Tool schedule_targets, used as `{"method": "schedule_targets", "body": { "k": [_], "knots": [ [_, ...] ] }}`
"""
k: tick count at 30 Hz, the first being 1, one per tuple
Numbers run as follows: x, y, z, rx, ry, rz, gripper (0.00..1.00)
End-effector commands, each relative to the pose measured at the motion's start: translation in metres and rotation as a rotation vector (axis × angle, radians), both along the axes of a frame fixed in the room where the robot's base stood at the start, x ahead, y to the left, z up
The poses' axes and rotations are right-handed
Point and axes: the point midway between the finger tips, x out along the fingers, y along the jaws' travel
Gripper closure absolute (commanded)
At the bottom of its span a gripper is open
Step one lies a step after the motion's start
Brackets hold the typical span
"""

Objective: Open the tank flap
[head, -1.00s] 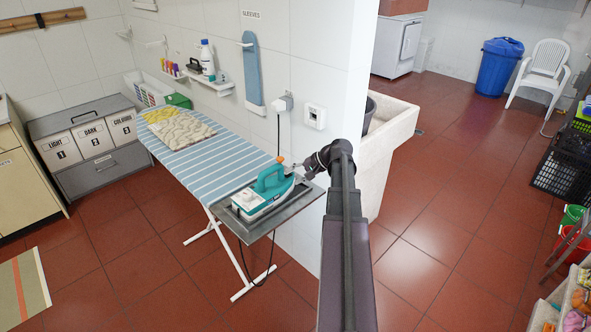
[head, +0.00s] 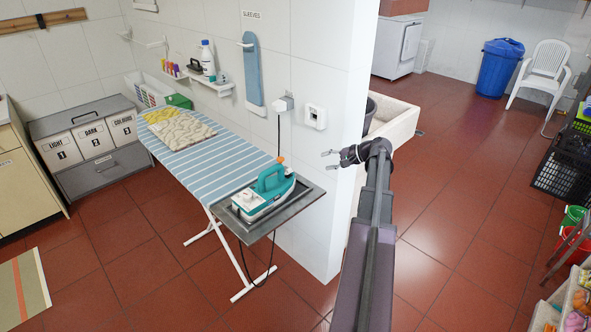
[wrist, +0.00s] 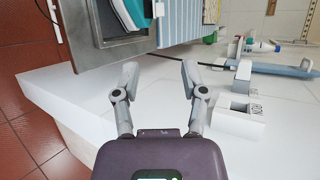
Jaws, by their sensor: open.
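A teal and white iron (head: 265,192) sits on the grey metal tray (head: 305,203) at the near end of the ironing board. A small orange part (head: 281,159) shows at the top of the iron's far end; whether it is the tank flap, and how far open, I cannot tell. My gripper (head: 329,160) is open and empty, right of the iron and apart from it, in front of the white wall. In the wrist view my gripper (wrist: 160,76) has both fingers spread, and the iron (wrist: 133,14) is cut off by the top edge.
The striped ironing board (head: 200,158) holds folded cloths (head: 180,130). A cord runs from the iron to the wall socket (head: 284,104), with a white box (head: 316,117) beside it. The wall corner and a stone basin (head: 397,125) stand close to my arm.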

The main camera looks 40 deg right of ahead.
Motion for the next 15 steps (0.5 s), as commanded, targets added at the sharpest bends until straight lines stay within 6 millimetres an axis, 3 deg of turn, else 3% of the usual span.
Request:
{"method": "schedule_targets", "body": {
  "k": [8,15],
  "knots": [
    [0.013,0.008,-0.010,0.000,0.001,0.001,0.45],
    [0.038,0.022,-0.026,0.000,0.001,0.002,0.45]
  ]
}}
